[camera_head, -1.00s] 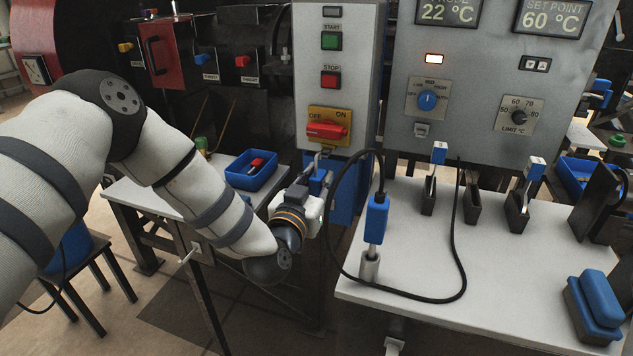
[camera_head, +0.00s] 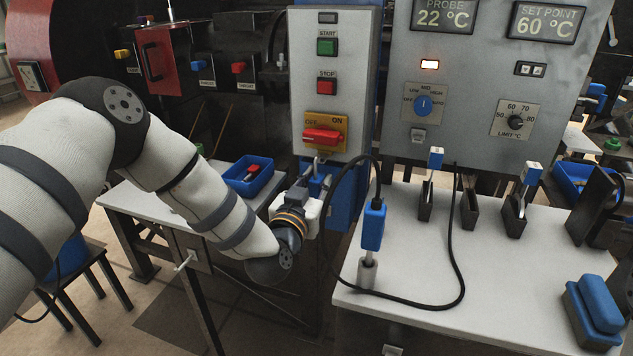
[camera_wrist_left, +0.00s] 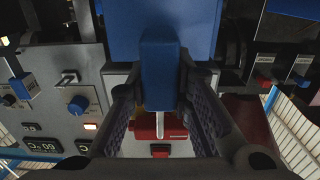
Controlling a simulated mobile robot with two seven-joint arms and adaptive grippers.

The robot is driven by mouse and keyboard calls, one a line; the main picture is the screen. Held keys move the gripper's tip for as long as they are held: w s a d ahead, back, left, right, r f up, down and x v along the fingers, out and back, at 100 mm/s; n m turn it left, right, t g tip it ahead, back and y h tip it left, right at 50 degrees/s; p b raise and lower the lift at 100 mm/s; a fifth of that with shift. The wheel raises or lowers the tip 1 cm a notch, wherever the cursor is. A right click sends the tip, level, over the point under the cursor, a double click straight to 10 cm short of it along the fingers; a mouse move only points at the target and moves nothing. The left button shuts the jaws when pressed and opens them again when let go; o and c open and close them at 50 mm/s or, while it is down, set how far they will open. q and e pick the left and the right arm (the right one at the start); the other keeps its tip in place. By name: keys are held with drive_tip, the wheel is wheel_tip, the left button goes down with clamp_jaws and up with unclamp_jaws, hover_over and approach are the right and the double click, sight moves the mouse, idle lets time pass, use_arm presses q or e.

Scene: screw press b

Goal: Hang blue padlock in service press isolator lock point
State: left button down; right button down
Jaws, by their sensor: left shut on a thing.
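The blue padlock (camera_head: 319,185) is upright with its shackle upward, just below the isolator (camera_head: 325,133) on the grey control box. The isolator has a red handle on a yellow plate marked OFF and ON. My left gripper (camera_head: 314,190) is shut on the padlock body. In the left wrist view, which is upside down, the padlock (camera_wrist_left: 160,75) sits between the two fingers, and its pale shackle (camera_wrist_left: 160,124) overlaps the red handle (camera_wrist_left: 147,127). I cannot tell whether the shackle passes through the lock point. My right gripper is not in view.
A blue box (camera_head: 347,205) stands behind and below the control box (camera_head: 304,85). A blue plug-like tool (camera_head: 373,225) with a black cable stands on the white table (camera_head: 420,260) at right. A blue tray (camera_head: 238,186) is on the left table.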

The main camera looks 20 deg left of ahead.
use_arm(q)
drive_tip(key=shift+w, duration=0.2)
idle(0.5)
drive_tip(key=shift+w, duration=0.3)
drive_tip(key=shift+w+r, duration=0.1)
drive_tip(key=shift+w, duration=0.15)
drive_tip(key=shift+f, duration=0.7)
drive_tip(key=shift+r, duration=0.2)
drive_tip(key=shift+f, duration=0.1)
drive_tip(key=c, duration=1.4)
unclamp_jaws()
